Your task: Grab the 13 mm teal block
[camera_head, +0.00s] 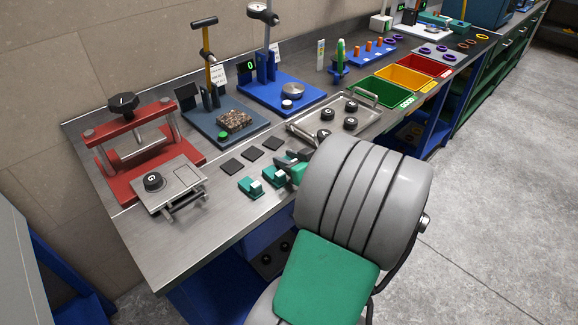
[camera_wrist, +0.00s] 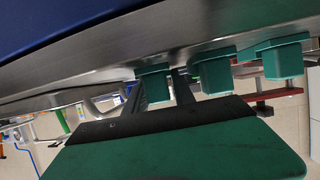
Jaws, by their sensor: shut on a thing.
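Three teal blocks sit in a row at the bench's near edge. The left one (camera_head: 250,187) and the middle one (camera_head: 273,177) show clear of my gripper in the head view. My gripper (camera_head: 291,160) is at the far right end of the row, partly hidden by my arm. In the wrist view, which looks upside down, my gripper (camera_wrist: 160,84) has a finger on each side of the end teal block (camera_wrist: 155,70) and is shut on it. The other two blocks, the middle (camera_wrist: 214,74) and the outer (camera_wrist: 284,61), stand apart beside it. No size marking is readable.
Dark square pads (camera_head: 252,154) lie behind the blocks. A red press (camera_head: 135,140) with a grey plate stands to the left. A metal tray (camera_head: 305,128) with black knobs is behind my gripper. Blue-based gauges and coloured bins (camera_head: 383,92) stand farther back.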

